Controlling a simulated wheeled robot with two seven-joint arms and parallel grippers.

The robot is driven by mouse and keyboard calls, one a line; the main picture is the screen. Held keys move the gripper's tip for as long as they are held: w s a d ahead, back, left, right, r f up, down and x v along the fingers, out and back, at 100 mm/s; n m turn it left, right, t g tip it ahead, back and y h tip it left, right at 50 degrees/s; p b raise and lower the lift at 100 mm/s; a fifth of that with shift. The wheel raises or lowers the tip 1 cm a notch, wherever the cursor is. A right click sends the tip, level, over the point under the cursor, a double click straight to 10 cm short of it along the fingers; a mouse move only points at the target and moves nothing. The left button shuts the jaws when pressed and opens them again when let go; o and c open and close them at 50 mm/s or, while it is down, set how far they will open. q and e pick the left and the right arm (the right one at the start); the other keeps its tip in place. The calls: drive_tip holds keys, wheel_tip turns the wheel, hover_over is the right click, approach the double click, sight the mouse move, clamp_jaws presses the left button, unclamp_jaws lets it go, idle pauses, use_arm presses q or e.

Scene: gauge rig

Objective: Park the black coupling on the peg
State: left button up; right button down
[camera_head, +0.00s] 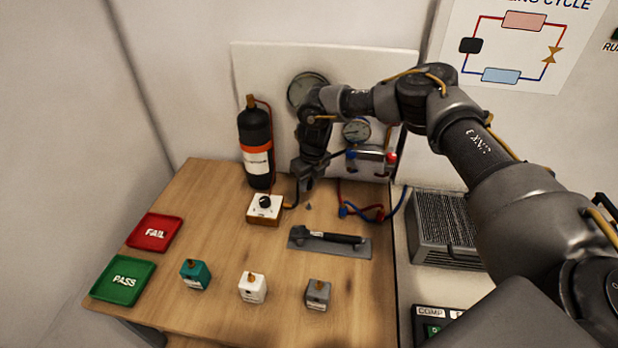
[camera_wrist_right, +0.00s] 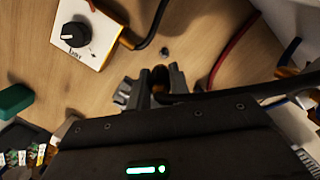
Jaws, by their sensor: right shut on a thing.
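My right gripper (camera_head: 304,184) is low over the table in front of the white panel. In the wrist view the right gripper (camera_wrist_right: 153,82) is shut on a small dark piece with a brownish rim, which I take as the black coupling (camera_wrist_right: 160,77). A dark hose runs from it to the right. In the head view the coupling is too small and hidden to make out. A small dark stub (camera_head: 308,206), possibly the peg, stands on the wood just below the gripper; it also shows in the wrist view (camera_wrist_right: 165,50), apart from the fingers. My left gripper is out of view.
A white knob box (camera_head: 265,208) with a black hose sits left of the gripper, near a black cylinder (camera_head: 257,150). A tool on a grey mat (camera_head: 364,250), red and blue couplings (camera_head: 362,212), three small blocks and PASS and FAIL trays (camera_head: 154,232) surround it.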

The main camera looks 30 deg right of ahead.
sight(309, 203)
drive_tip(key=shift+w+d+f+m, duration=0.2)
drive_tip(key=shift+w+d+m, duration=0.1)
drive_tip(key=shift+m, duration=0.1)
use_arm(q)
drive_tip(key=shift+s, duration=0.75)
use_arm(e)
drive_tip(key=shift+s, duration=0.1)
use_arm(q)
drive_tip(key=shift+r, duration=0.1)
use_arm(e)
drive_tip(key=shift+r, duration=0.1)
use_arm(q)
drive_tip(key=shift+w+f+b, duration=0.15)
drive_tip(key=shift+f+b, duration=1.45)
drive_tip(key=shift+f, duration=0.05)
use_arm(e)
drive_tip(key=shift+f, duration=2.7)
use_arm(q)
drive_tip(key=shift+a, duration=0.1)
use_arm(e)
drive_tip(key=shift+f, duration=0.1)
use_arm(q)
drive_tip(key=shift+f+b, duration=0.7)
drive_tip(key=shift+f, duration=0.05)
use_arm(e)
drive_tip(key=shift+f, duration=1.05)
drive_tip(key=shift+f, duration=0.15)
drive_tip(key=c, duration=0.9)
unclamp_jaws()
